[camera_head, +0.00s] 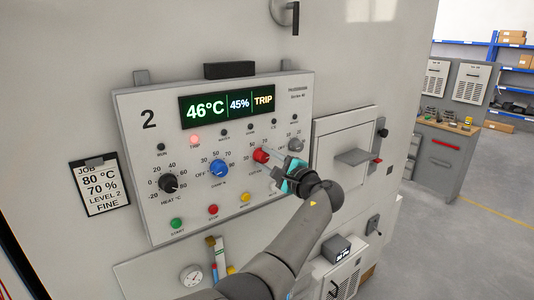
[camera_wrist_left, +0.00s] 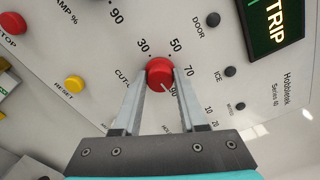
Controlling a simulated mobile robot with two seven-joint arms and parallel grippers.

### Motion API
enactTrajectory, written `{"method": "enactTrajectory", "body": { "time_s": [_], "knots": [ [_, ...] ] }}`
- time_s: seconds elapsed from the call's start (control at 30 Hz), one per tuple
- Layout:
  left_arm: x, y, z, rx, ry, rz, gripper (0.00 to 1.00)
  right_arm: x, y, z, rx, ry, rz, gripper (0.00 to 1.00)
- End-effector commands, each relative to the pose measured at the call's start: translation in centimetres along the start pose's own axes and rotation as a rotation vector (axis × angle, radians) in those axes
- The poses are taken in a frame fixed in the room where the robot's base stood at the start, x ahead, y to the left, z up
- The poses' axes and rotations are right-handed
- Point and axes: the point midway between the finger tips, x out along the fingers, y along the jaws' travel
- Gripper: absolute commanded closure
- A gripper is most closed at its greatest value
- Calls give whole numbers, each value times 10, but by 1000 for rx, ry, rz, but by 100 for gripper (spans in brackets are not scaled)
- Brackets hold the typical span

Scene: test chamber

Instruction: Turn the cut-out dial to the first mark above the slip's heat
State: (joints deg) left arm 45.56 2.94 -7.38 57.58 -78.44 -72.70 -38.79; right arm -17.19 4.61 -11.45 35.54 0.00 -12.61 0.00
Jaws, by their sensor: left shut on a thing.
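The red cut-out dial (camera_head: 260,155) is on the grey control panel (camera_head: 140,110), right of the blue knob. My left gripper (camera_head: 270,159) reaches it from the lower right, its fingers on either side of the dial. In the left wrist view, the gripper (camera_wrist_left: 160,80) is shut on the red dial (camera_wrist_left: 159,70). The dial's white pointer line points to the lower right there, near a partly hidden mark that looks like 90. Marks 30, 50 and 70 also show. The slip (camera_head: 100,187) reads 80 °C, 70 %, Level 2, Fine.
The display (camera_head: 228,105) reads 46°C, 45% and TRIP, with a red lamp (camera_head: 194,139) lit. A hatch with a handle (camera_head: 352,157) juts out at right.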

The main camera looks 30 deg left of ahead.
Motion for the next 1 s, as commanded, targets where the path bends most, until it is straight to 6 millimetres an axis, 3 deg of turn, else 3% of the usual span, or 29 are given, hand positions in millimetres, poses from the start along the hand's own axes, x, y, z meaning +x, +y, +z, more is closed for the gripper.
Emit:
{"method": "enactTrajectory", "body": {
  "time_s": [0.77, 0.8, 1.0],
  "knots": [
    [1, -3, 2, 94, -4, -6, 100, -10, 0, -1, 0, 0, 0, 50],
    [1, -3, 2, 94, -4, -6, 54, -10, 0, -1, 0, 0, 0, 50],
    [1, -2, 1, 94, -3, -3, 32, -10, 0, -1, 0, 0, 0, 50]
  ]
}}
